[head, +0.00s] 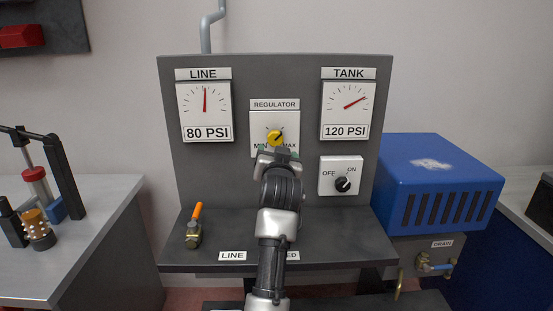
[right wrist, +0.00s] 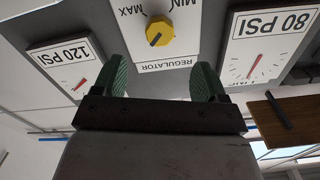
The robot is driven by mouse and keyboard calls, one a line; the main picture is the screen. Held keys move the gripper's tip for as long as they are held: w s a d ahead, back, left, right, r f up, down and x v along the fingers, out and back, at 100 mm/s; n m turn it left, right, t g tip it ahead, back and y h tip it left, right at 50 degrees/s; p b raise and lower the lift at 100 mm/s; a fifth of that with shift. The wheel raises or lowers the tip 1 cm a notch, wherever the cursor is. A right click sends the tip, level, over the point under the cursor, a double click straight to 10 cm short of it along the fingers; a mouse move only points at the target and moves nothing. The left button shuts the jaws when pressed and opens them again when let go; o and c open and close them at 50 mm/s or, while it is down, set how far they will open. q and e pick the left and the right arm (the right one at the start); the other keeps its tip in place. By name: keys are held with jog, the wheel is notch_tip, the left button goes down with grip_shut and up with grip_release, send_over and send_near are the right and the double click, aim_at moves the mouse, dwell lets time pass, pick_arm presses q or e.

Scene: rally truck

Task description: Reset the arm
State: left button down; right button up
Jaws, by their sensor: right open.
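My right arm (head: 271,234) reaches up from the bottom middle of the head view toward the grey panel (head: 300,190). My right gripper (head: 276,154) is just below and in front of the yellow regulator knob (head: 275,138), partly covering the regulator plate. In the right wrist view my right gripper (right wrist: 163,80) is open, with its green-padded fingers apart and nothing between them. The yellow knob (right wrist: 160,31) shows beyond the fingertips, upside down, and not held. My left gripper is not in view.
The panel has a LINE gauge (head: 204,104), a TANK gauge (head: 348,104) and an OFF/ON switch (head: 342,184) turned toward ON. An orange-handled valve (head: 195,228) stands on the ledge. A blue box (head: 437,180) is at right, a grey bench (head: 90,245) at left.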

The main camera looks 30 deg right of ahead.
dwell(0.4)
jog(key=s+a+f+n+g+y, duration=0.35)
jog(key=s+f, duration=0.35)
jog(key=f, duration=0.5)
jog(key=s+a+f+n+g+y, duration=0.25)
jog(key=s+a+f, duration=0.25)
jog(key=s+f, duration=0.45)
jog(key=s+a+f+n+g+y, duration=0.2)
jog(key=s+a+f+n+g, duration=0.15)
jog(key=s+f, duration=0.45)
jog(key=s+a+f+n+g+y, duration=0.15)
jog(key=s+a+f, duration=0.3)
jog(key=s, duration=0.65)
notch_tip(320, 180, down, 25)
jog(key=s+g, duration=0.1)
jog(key=g, duration=0.1)
jog(key=s+d+f+g, duration=0.1)
jog(key=s+d+f, duration=0.1)
jog(key=s+f, duration=1.4)
jog(key=shift+s+d+f+n, duration=0.15)
jog(key=shift+s+d+n, duration=0.1)
jog(key=shift+d+n, duration=0.05)
